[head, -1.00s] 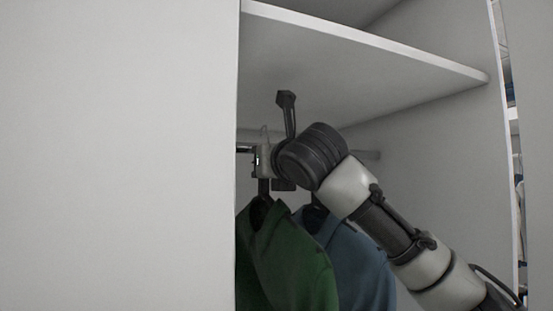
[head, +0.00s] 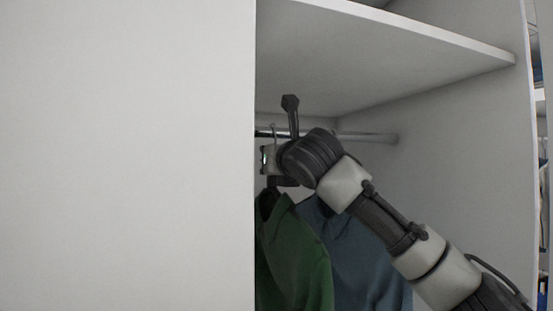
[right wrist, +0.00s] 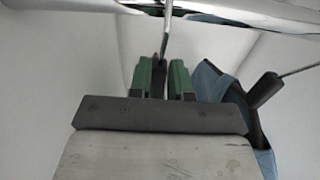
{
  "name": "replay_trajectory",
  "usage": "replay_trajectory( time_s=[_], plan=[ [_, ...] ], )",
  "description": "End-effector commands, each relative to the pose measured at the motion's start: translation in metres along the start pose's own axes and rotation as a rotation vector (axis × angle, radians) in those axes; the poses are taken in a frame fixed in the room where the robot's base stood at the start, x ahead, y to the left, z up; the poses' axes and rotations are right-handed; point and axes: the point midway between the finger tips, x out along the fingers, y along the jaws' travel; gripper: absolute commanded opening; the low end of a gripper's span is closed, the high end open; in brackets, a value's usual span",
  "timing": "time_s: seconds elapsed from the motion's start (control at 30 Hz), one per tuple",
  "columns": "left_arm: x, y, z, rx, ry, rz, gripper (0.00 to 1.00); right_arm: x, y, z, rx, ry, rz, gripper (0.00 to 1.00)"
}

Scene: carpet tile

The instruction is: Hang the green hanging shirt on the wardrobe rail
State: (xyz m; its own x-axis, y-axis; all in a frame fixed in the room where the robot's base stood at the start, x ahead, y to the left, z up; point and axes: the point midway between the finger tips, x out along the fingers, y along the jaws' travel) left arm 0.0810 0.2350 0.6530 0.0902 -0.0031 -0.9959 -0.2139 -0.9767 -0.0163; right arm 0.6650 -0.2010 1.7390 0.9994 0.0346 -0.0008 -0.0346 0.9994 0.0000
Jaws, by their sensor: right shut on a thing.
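The green shirt (head: 290,255) hangs from a dark hanger inside the wardrobe, its left part hidden by the white panel. My right gripper (head: 269,161) is shut on the hanger just above the shirt's collar; it also shows in the right wrist view (right wrist: 161,75). The hanger's thin metal hook (right wrist: 167,35) rises from between the fingers to the rail (head: 367,137). In the head view the hook's top is slightly above the rail's line. I cannot tell whether the hook rests on the rail. The rail also crosses the top of the right wrist view (right wrist: 235,17). My left gripper is not in view.
A blue shirt (head: 362,262) hangs close to the right of the green one, partly behind my arm; its dark hanger (right wrist: 265,90) shows in the right wrist view. A white shelf (head: 400,50) is above. A white panel (head: 125,160) fills the left. The rail's right part is bare.

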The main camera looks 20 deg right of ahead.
Motion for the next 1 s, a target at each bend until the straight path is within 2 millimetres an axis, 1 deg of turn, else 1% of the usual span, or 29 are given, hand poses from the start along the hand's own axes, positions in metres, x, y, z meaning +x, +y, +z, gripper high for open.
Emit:
replay_trajectory(
  time_s=[0.27, 0.3, 0.37, 0.4, 0.5, 0.8, 0.87, 0.97, 1.0],
  plan=[
    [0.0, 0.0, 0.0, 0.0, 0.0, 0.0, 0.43, -0.001, 0.0, 0.001, 0.001, -0.003, 0.0, 0.0],
    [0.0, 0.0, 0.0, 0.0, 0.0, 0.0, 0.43, -0.001, 0.0, 0.001, 0.001, -0.003, 0.0, 0.2],
    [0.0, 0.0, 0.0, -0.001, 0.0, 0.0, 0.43, -0.001, 0.0, 0.001, 0.001, -0.003, 0.0, 0.29],
    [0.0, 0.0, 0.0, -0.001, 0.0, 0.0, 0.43, -0.001, 0.0, 0.001, 0.001, -0.002, 0.0, 0.35],
    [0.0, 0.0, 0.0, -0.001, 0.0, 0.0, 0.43, -0.001, 0.0, 0.0, 0.001, -0.002, 0.0, 0.48],
    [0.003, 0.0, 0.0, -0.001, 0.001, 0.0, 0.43, -0.002, 0.0, -0.002, 0.0, 0.001, 0.0, 0.48],
    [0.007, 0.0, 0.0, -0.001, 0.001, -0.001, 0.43, -0.007, 0.0, -0.003, 0.0, 0.0, -0.001, 0.48],
    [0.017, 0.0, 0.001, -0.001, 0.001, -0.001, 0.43, -0.022, 0.0, -0.005, 0.0, -0.002, 0.0, 0.48],
    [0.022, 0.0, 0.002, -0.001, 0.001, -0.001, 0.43, -0.03, 0.0, -0.006, -0.001, -0.004, 0.001, 0.48]
  ],
)
